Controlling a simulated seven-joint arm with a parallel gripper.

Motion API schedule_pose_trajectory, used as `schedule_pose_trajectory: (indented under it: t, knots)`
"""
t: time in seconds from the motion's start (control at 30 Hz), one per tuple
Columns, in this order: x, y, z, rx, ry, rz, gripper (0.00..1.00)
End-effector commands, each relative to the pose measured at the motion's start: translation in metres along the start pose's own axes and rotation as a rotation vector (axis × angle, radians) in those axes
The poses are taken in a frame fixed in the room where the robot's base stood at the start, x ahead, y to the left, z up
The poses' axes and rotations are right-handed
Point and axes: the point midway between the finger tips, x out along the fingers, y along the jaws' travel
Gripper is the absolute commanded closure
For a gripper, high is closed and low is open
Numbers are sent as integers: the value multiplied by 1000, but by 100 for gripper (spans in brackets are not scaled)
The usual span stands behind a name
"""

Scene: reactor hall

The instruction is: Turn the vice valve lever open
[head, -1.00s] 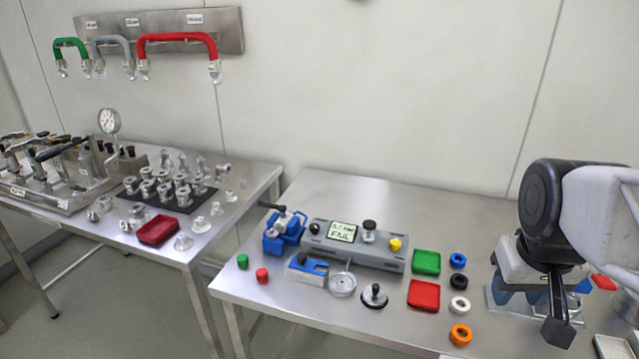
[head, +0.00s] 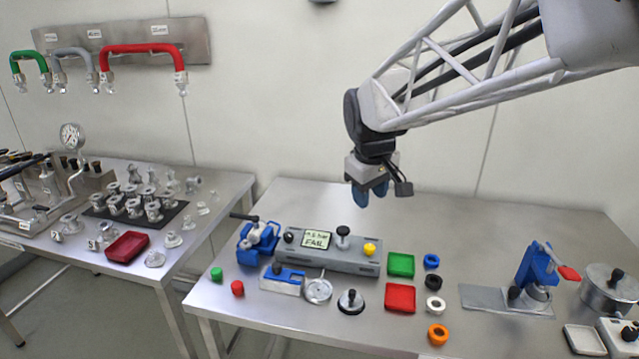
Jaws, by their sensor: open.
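A blue vice (head: 256,242) stands at the left end of the right-hand steel table in the head view. A dark lever (head: 243,216) shows at its top, pointing left; whether a valve body is clamped there is too small to tell. My gripper (head: 371,196) has blue fingers and hangs in the air above the back of this table, right of the vice and well apart from it. It is open and empty.
A grey test unit (head: 335,258) with a "FAIL" display stands beside the vice. Green (head: 401,265) and red (head: 400,298) trays and several coloured rings lie to its right. A blue press (head: 537,267) with a red-tipped handle stands further right. The table's back strip is clear.

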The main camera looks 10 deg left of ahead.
Motion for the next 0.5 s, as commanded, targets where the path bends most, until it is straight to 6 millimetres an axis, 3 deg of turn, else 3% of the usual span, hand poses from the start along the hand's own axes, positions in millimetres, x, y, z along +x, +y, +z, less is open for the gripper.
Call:
schedule_pose_trajectory:
  t: [0.1, 0.5]
  knots:
    - [8, -10, -37, -75, -2, -3, 59]
    - [40, -58, -152, -328, -4, -4, 59]
